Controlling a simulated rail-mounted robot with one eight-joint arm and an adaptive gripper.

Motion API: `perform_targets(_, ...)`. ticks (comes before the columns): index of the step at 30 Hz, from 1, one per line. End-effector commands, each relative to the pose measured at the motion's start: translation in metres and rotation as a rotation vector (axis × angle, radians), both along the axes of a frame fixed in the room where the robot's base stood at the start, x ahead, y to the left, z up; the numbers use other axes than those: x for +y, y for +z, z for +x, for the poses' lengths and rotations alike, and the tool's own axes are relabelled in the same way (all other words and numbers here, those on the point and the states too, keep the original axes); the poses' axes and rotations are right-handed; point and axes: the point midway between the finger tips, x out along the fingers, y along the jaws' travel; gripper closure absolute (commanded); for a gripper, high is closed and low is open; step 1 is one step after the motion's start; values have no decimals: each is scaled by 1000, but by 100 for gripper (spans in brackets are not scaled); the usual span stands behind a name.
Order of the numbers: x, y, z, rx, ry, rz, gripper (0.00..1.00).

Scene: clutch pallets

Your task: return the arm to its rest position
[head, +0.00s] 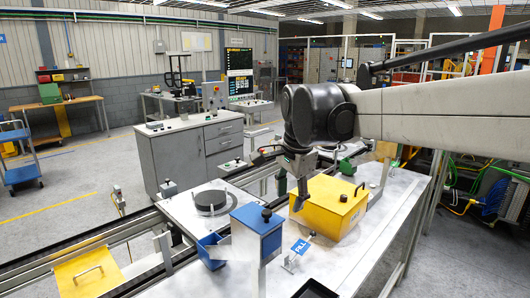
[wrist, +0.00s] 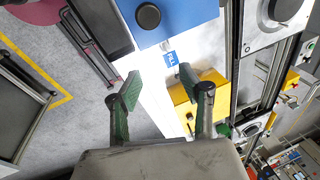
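My gripper (head: 299,200) hangs from the arm in the head view, in front of the yellow box's left side as seen there. In the wrist view my gripper (wrist: 160,86) shows two green-padded fingers standing wide apart with nothing between them. The arm stretches in from the right over the white table (head: 345,268). The yellow box (head: 340,208) has a dark handle and is partly hidden behind the gripper; it also shows in the wrist view (wrist: 209,86). Whether the fingers touch the box cannot be told.
A blue box (head: 257,238) with a black knob stands left of the gripper, beside a small blue sign (head: 300,247). A grey disc (head: 210,199) lies on a white pallet (head: 182,212) between dark rails. A yellow lid with a handle (head: 88,275) is at lower left.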

Motion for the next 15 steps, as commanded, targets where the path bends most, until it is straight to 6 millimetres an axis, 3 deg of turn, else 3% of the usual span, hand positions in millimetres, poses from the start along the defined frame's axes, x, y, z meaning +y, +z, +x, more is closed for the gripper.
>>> perform_targets(3, -24, -9, -30, -50, 99, -24, 61)
perform_targets(15, -87, -53, -123, -218, 444, -159, 61)
